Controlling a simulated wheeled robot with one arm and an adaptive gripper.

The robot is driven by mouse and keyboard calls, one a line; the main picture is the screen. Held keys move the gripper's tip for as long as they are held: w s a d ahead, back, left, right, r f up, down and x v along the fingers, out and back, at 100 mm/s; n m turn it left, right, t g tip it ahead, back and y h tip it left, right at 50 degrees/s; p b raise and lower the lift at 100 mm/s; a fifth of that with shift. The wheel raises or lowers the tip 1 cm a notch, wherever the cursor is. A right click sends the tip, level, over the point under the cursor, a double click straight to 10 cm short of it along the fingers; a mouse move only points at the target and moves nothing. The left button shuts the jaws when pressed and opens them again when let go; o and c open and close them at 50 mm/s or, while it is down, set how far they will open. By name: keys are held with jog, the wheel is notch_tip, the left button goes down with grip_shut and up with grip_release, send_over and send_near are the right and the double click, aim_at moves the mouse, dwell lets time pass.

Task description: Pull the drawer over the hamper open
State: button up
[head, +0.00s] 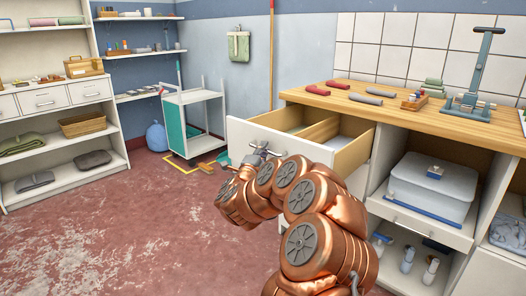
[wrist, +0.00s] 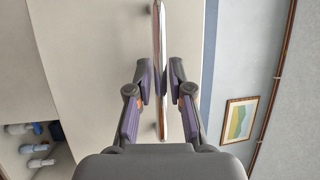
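The drawer (head: 292,137) under the left part of the wooden counter is pulled well out. Its inside and wooden divider show from above. My gripper (head: 258,152) is at the handle on the drawer's white front (head: 240,133). In the wrist view my gripper's fingers (wrist: 160,82) stand close together on both sides of the metal handle bar (wrist: 160,30), which runs between them; contact is hard to make out. The drawer front (wrist: 95,60) fills much of the wrist view. No hamper can be made out; my arm covers the space below the drawer.
The wooden counter (head: 400,107) carries folded cloths and a press stand (head: 478,75). A lidded white bin (head: 432,187) sits on a shelf right of the drawer. A trolley (head: 197,118) stands behind the drawer's left side. The red floor (head: 120,235) at left is clear.

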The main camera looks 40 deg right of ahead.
dwell(0.3)
jog(key=v, duration=1.2)
dwell(0.4)
